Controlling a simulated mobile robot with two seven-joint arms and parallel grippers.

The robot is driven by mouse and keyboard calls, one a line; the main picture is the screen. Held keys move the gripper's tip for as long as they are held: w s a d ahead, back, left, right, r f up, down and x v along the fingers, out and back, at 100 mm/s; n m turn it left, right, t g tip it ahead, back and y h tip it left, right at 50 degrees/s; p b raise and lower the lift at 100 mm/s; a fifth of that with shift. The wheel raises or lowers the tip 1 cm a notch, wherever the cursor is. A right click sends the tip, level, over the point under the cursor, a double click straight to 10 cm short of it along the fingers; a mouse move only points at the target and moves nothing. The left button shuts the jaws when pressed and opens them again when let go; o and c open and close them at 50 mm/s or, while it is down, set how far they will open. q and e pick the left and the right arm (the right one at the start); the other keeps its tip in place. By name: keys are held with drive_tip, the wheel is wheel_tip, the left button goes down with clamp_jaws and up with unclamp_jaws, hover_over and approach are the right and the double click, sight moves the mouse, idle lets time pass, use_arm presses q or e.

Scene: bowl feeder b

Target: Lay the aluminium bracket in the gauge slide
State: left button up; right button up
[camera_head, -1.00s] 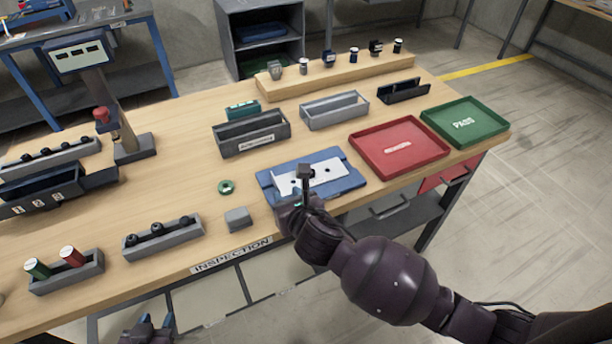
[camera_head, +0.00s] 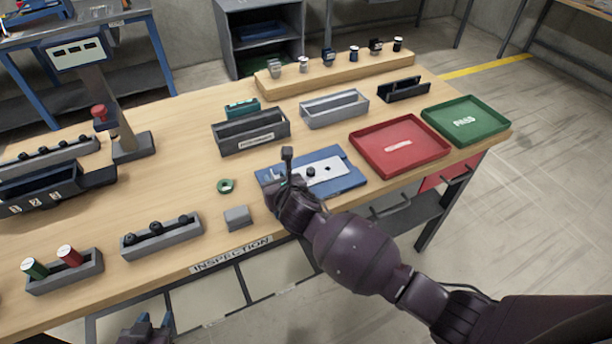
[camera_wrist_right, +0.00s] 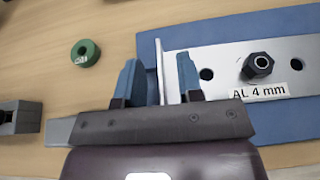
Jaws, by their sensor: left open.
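The aluminium bracket (camera_head: 328,172) is a pale plate with holes, lying on a blue fixture (camera_head: 352,180) at the bench's front. In the right wrist view the bracket (camera_wrist_right: 222,62) has an upright flange at its left end, an "AL 4 mm" label and a black hex fastener (camera_wrist_right: 257,66). My right gripper (camera_wrist_right: 158,80) has its fingers on either side of the flange, with a gap visible at the left finger. My left gripper (camera_head: 148,326) is open and empty at the bottom edge. A gauge stand (camera_head: 104,95) with a display is at left; I cannot tell which part is its slide.
A green ring (camera_head: 226,186) and grey block (camera_head: 238,217) lie left of the fixture. Red (camera_head: 400,168) and green PASS trays (camera_head: 466,140) are at right. Grey racks (camera_head: 162,241) and numbered bins (camera_head: 50,202) stand at left. The middle-left bench is clear.

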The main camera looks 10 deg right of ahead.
drive_tip(key=shift+w+a+f, duration=0.15)
drive_tip(key=shift+w+f, duration=0.1)
drive_tip(key=shift+w, duration=0.35)
clamp_jaws()
drive_tip(key=shift+r, duration=0.1)
